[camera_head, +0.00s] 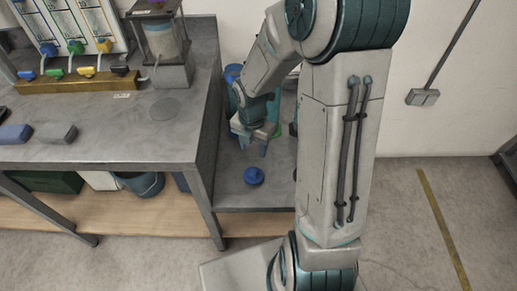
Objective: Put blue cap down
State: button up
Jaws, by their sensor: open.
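The blue cap (254,176) rests on the lower grey shelf (238,196), to the right of the tall workbench. My gripper (252,150) is just above and behind the cap in the picture, pointing down. Its fingers are apart with nothing between them, and a gap shows between the fingertips and the cap.
The tall workbench (120,143) stands left of the cap, its side edge close to my gripper. Blue and grey blocks lie on it, with a rack of coloured valves behind. A blue container (233,72) and a partly hidden green object stand behind my gripper.

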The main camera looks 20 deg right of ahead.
jog(key=s+r+m+t, duration=0.1)
jog(key=s+r+m, duration=0.5)
jog(key=m, duration=0.7)
jog(key=s+r+m+t, duration=0.1)
jog(key=s+r+m, duration=0.6)
jog(key=r+m, duration=0.3)
jog(key=shift+s+a+m, duration=0.3)
jog(key=shift+m, duration=1.6)
